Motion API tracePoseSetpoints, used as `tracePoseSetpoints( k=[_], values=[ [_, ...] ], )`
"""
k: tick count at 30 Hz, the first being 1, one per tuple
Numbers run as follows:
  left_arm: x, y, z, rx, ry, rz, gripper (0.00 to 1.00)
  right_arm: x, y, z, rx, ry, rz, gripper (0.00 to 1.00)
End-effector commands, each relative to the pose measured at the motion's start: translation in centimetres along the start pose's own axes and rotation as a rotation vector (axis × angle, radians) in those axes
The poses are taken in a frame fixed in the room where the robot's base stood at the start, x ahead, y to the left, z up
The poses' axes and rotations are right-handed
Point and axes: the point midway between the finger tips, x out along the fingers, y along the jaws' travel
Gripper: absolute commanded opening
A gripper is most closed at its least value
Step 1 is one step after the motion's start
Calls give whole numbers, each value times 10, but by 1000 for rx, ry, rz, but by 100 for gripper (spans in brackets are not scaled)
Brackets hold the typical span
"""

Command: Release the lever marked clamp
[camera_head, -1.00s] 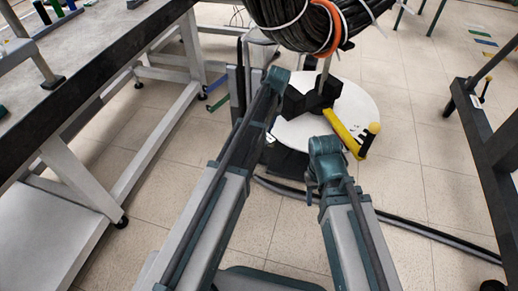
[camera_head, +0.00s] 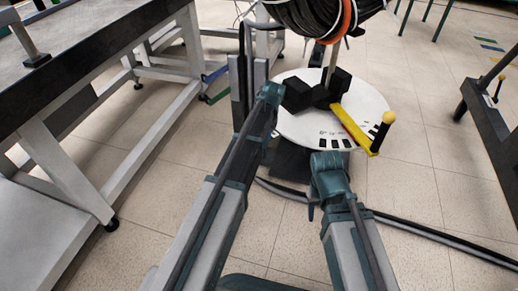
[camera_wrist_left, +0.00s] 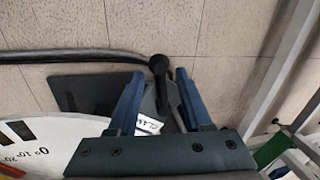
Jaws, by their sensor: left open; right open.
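A black-knobbed lever (camera_wrist_left: 160,66) shows in the left wrist view beside a white label (camera_wrist_left: 148,124), whose lettering is only partly readable. My left gripper (camera_wrist_left: 159,74) is open, with one blue finger on each side of the knob in the picture. I cannot tell whether it touches the lever. In the head view my left gripper (camera_head: 270,97) is beside the left edge of the white round dial (camera_head: 300,125), its fingers hidden. My right gripper (camera_head: 326,180) hangs below the dial in the picture, empty as far as I see.
A yellow arm with a ball knob (camera_head: 356,130) crosses the dial. A cable coil (camera_head: 310,18) hangs above black blocks (camera_head: 318,92). A workbench (camera_head: 85,45) stands at left and a dark frame (camera_head: 490,110) at right. A cable (camera_head: 440,238) lies on the floor.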

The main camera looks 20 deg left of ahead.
Motion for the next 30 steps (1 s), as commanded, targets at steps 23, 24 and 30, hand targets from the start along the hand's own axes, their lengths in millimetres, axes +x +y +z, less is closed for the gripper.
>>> tracePoseSetpoints(
  k=[23, 24, 30],
  values=[
    [10, 0, 0, 0, 0, 0, 0, 10, -1, 0, 3, 0, 0, 50],
    [10, 0, 0, 0, 0, 0, 0, 10, -1, 0, 3, 0, 0, 50],
    [10, 0, 0, 0, 0, 0, 0, 10, -1, 0, 3, 0, 0, 50]
  ],
)
